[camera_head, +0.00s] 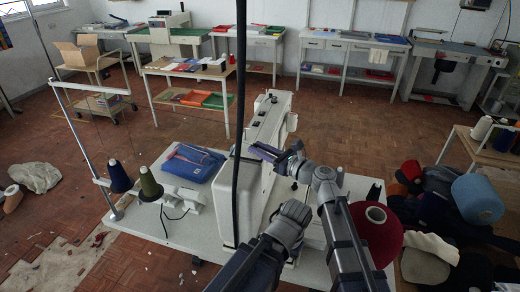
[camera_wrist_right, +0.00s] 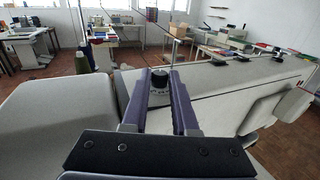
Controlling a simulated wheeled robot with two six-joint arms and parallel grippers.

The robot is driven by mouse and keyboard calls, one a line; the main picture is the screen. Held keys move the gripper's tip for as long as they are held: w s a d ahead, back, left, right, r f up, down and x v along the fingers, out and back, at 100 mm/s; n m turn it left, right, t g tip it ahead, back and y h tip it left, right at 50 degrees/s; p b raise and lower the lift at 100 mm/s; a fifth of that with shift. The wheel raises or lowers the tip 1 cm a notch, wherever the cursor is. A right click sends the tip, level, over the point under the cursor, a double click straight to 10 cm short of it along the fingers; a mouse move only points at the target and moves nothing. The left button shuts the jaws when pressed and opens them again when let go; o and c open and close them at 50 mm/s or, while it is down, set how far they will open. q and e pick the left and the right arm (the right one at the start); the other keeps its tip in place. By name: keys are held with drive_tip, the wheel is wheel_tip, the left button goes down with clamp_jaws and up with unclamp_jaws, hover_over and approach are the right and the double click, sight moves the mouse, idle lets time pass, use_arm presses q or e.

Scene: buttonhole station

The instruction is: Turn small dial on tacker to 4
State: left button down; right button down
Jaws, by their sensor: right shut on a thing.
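The tacker (camera_head: 270,118) is a pale sewing machine on a white table, and its long top also shows in the right wrist view (camera_wrist_right: 215,85). The small dial (camera_wrist_right: 160,79) is a dark round knob on that top, with pale marks in front of it that are too small to read. My right gripper (camera_head: 265,151) is over the top of the machine. In the right wrist view its two purple fingers (camera_wrist_right: 161,84) are on either side of the dial, shut on it. The dial's setting cannot be read. My left gripper is not in view.
Several other dark knobs (camera_wrist_right: 237,57) sit along the machine's top. A dark red cone (camera_head: 376,232) stands at the right. A dark upright pole (camera_head: 240,110) crosses the head view.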

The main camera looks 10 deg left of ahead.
drive_tip(key=shift+w+g, duration=0.1)
drive_tip(key=shift+g, duration=0.2)
drive_tip(key=shift+w+n+g+y, duration=0.2)
drive_tip(key=shift+n+g+y, duration=0.05)
drive_tip(key=shift+n+g, duration=0.3)
drive_tip(key=shift+w+n+g+y, duration=0.25)
drive_tip(key=shift+n+g, duration=0.2)
drive_tip(key=shift+g, duration=0.2)
drive_tip(key=n+g, duration=0.2)
drive_tip(key=g, duration=0.1)
drive_tip(key=w+n+g, duration=0.1)
drive_tip(key=n+g, duration=0.1)
drive_tip(key=g, duration=0.1)
drive_tip(key=shift+n+g, duration=0.3)
drive_tip(key=shift+g, duration=0.1)
drive_tip(key=n+g, duration=0.1)
drive_tip(key=g, duration=0.1)
drive_tip(key=n+g+h, duration=0.1)
drive_tip(key=n+g, duration=0.2)
drive_tip(key=g, duration=0.1)
drive_tip(key=shift+w+a+g+h, duration=0.1)
drive_tip(key=shift+w+g+h, duration=0.25)
drive_tip(key=shift+g+h, duration=0.05)
drive_tip(key=shift+a+n+g+h, duration=0.1)
drive_tip(key=shift+n+g+h, duration=0.5)
drive_tip(key=shift+n+g, duration=0.3)
drive_tip(key=shift+s+g, duration=0.1)
drive_tip(key=shift+g, duration=0.2)
